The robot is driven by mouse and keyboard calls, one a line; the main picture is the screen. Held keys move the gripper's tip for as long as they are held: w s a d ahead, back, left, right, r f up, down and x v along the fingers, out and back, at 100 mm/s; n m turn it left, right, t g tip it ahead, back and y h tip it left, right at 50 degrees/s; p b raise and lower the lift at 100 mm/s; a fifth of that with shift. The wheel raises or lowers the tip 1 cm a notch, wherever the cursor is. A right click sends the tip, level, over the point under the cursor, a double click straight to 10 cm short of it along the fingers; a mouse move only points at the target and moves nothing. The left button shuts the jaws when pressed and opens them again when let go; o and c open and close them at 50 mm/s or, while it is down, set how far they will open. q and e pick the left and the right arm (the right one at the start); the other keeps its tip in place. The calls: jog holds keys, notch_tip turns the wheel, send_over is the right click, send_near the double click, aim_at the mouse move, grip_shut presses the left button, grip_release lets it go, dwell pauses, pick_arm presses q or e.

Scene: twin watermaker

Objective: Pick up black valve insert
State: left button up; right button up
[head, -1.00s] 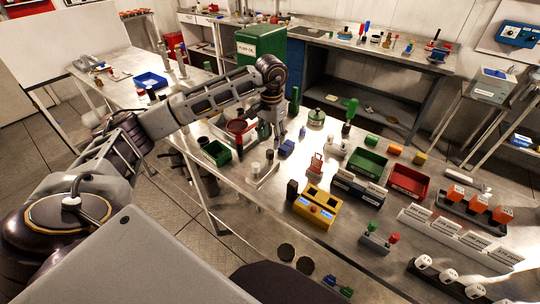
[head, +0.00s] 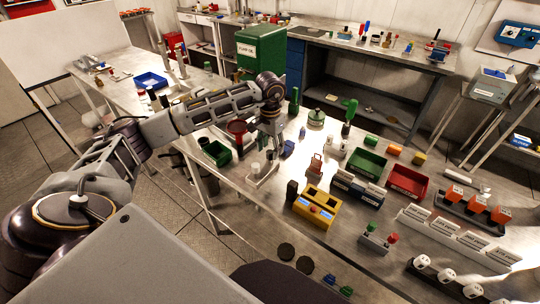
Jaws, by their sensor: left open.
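My left gripper (head: 269,150) points down over the workbench (head: 238,177), its fingers low above a small pale tray (head: 262,181). It is open. A small dark cylinder (head: 270,156), probably the black valve insert, stands at the tray's back end, at or just below the fingertips. The fingers partly hide it, and I cannot tell whether they touch it. A white cylinder (head: 255,168) stands on the same tray, to the left and nearer. My right gripper is not in view.
A green bin (head: 216,153) and a red funnel-like part (head: 237,128) stand left of the gripper. A blue piece (head: 288,147) lies close on its right. A yellow box (head: 316,207) and a black block (head: 292,188) stand nearer. Red and green trays lie further right.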

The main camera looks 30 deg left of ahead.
aim_at(270, 157)
pick_arm(q)
jog(key=shift+f, duration=1.4)
jog(key=c, duration=1)
